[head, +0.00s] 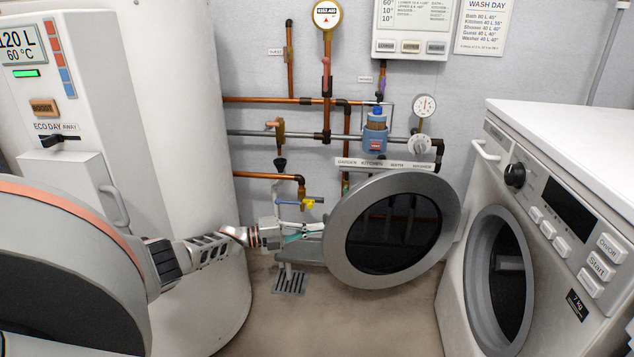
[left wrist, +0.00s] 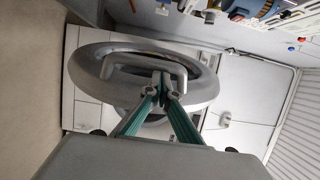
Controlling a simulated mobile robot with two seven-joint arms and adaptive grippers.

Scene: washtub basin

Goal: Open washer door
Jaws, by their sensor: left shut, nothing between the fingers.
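The washer (head: 560,150) is a white machine at the right of the head view, with a grey-ringed dark round opening (head: 497,285) in its front. Its washer door (head: 395,235), a grey ring around dark glass, stands swung far out to the left of the machine. My left gripper (head: 318,229) is at the left rim of the door, its tips partly hidden there. In the left wrist view the gripper (left wrist: 164,80) is shut and empty, its tips by a grey bar handle (left wrist: 125,63) on the door (left wrist: 88,75). Contact is unclear. My right gripper is out of view.
A tall white boiler (head: 175,100) stands at the left, close to my left arm. Copper pipes (head: 290,100) and gauges line the back wall, with a yellow-handled tap (head: 312,203) near the gripper. A floor drain (head: 289,281) lies below. The floor before the door is clear.

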